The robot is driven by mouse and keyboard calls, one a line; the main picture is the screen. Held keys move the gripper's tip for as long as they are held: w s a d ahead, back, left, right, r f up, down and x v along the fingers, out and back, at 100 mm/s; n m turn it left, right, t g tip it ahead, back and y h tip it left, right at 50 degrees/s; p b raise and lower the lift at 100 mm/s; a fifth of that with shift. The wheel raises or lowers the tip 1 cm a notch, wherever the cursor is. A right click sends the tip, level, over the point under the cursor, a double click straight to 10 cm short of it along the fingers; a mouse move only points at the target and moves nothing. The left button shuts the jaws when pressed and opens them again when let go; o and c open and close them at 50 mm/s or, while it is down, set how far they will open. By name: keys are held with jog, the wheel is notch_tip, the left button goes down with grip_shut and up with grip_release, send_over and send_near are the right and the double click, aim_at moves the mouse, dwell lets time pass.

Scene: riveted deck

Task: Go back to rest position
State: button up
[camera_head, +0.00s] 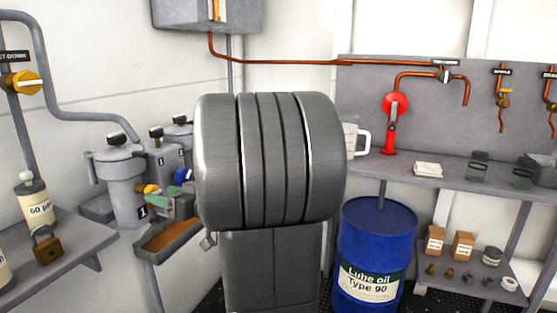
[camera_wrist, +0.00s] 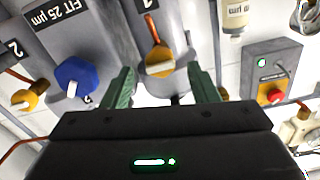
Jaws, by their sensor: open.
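In the wrist view my gripper (camera_wrist: 160,69) is open, with its two green fingers spread apart and nothing held. An orange and yellow valve handle (camera_wrist: 159,60) on the grey filter housing marked 1 (camera_wrist: 140,22) shows between the fingers. I cannot tell whether the fingers touch anything. In the head view the big grey ribbed cylinder of my own arm (camera_head: 270,160) fills the middle and hides what is behind it.
Grey filter housings (camera_head: 122,185) stand at the left, above a drip tray (camera_head: 190,231). A blue knob (camera_wrist: 77,76) and a panel with a red button (camera_wrist: 277,84) flank the gripper. A blue oil drum (camera_head: 376,240) and a workbench (camera_head: 460,179) are at the right.

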aim_at(157, 193)
jog(key=x, duration=0.5)
jog(key=shift+a, duration=0.25)
jog(key=shift+d+f+m+b, duration=0.1)
jog(key=shift+f+m+b, duration=0.1)
jog(key=shift+m+b, duration=0.15)
jog(key=shift+d+r+m+b, duration=0.1)
jog(key=shift+m+b, duration=0.15)
jog(key=shift+b, duration=0.05)
jog(key=m+b, duration=0.2)
jog(key=m, duration=0.1)
jog(key=shift+r+m+b, duration=0.1)
jog(key=shift+m+b, duration=0.4)
jog(key=shift+m, duration=0.8)
